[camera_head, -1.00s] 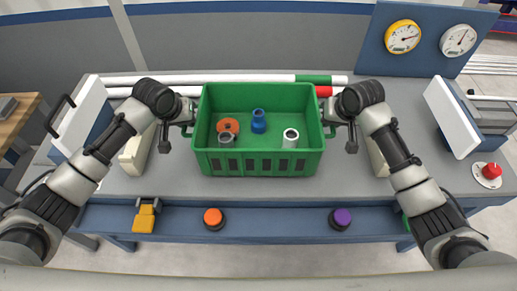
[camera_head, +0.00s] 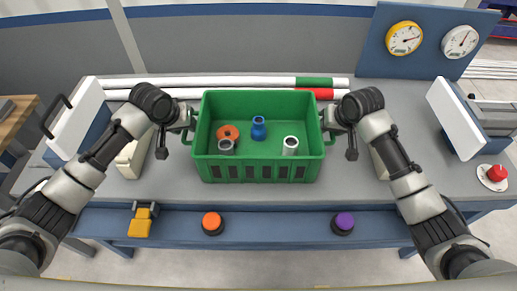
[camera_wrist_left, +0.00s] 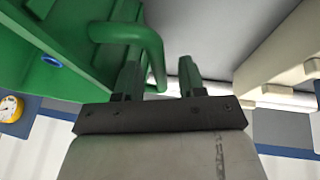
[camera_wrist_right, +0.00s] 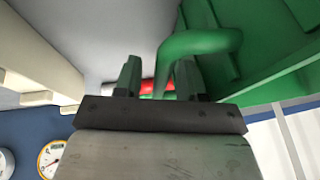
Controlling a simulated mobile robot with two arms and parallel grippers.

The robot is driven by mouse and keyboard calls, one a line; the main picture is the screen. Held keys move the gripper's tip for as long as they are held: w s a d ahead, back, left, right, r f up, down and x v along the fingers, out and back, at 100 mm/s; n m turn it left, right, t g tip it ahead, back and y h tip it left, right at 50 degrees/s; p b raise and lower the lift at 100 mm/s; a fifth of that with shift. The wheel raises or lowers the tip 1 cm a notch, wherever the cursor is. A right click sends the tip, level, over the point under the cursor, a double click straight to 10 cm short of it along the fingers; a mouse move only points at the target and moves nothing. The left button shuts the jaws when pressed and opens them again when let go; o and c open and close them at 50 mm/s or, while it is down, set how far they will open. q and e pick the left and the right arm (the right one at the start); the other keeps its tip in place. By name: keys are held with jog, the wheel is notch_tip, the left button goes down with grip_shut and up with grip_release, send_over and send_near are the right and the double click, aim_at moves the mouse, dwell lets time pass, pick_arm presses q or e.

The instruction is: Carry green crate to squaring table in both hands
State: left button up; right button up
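The green crate (camera_head: 258,172) is upright over the grey table (camera_head: 345,190), level in the head view. It holds an orange ring-like part (camera_head: 228,131), a grey fitting (camera_head: 226,147), a blue fitting (camera_head: 258,128) and a white-grey pipe piece (camera_head: 290,146). My left gripper (camera_wrist_left: 160,75) is at the crate's left handle (camera_wrist_left: 125,32). The handle bar passes between its fingers, with a gap beside it. My right gripper (camera_wrist_right: 157,75) is at the right handle (camera_wrist_right: 205,40), whose bar lies between its parted fingers. The crate's underside is hidden.
White pipes with green (camera_head: 314,81) and red (camera_head: 322,94) ends lie behind the crate. White-faced blocks (camera_head: 82,117) (camera_head: 452,118) stand at both sides. Orange (camera_head: 212,221) and purple (camera_head: 343,221) buttons and a yellow part (camera_head: 141,222) line the front edge.

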jog(key=shift+s+r, duration=0.1)
jog(key=shift+r, duration=0.05)
pick_arm(q)
jog(key=v, duration=1)
jog(key=shift+s+r, duration=0.15)
jog(key=shift+r, duration=0.25)
pick_arm(e)
jog(key=v, duration=1.1)
jog(key=shift+r, duration=0.4)
pick_arm(q)
jog(key=shift+f, duration=0.1)
pick_arm(e)
jog(key=shift+s+d+f, duration=0.1)
jog(key=shift+s, duration=0.05)
